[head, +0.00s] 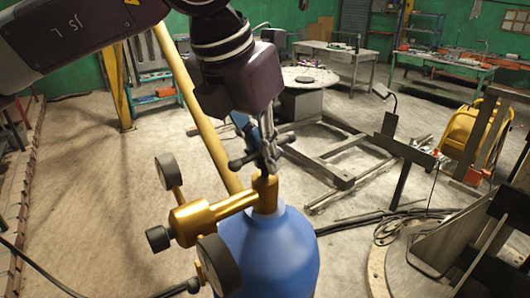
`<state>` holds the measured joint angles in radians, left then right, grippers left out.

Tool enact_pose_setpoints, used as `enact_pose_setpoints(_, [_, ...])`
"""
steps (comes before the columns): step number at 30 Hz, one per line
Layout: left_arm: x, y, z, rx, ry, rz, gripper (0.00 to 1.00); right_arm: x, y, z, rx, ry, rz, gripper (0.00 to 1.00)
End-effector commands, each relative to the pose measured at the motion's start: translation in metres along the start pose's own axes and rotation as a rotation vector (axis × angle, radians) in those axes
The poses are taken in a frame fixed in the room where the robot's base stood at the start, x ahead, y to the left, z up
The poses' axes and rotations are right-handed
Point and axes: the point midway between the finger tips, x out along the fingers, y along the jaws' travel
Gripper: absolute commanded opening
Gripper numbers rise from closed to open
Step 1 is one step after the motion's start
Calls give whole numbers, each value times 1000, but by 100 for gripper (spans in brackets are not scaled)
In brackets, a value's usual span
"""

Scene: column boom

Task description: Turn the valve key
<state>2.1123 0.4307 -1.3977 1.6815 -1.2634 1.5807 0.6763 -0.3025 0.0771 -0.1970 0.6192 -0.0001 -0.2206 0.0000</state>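A blue gas cylinder (265,255) stands upright at the bottom middle of the head view. A brass valve (265,190) sits on its top. The valve key, a dark crossbar with knobbed ends (238,163), sits just above the valve. My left gripper (270,158) comes down from above, with its fingertips at the crossbar and overlapping it in the picture. The fingers show nearly edge-on, so I cannot tell whether they are closed on the key or only beside it. My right gripper is not in view.
A brass regulator (197,220) with two round gauges, one of them the upper gauge (168,171), juts left from the valve. A yellow pole (195,105) slants behind. A metal floor frame (335,150) and dark cables (390,225) lie right. Open concrete floor spreads left.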

Motion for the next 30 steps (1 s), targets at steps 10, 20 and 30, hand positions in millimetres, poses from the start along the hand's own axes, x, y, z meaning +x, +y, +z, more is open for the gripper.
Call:
enact_pose_setpoints(10, [-1,1,2,-1,-5,1,0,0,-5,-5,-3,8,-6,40])
enact_pose_setpoints(20, [-2,1,2,-2,-7,1,0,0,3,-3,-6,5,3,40])
enact_pose_setpoints(30, [-3,1,2,-3,-9,1,0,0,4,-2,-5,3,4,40])
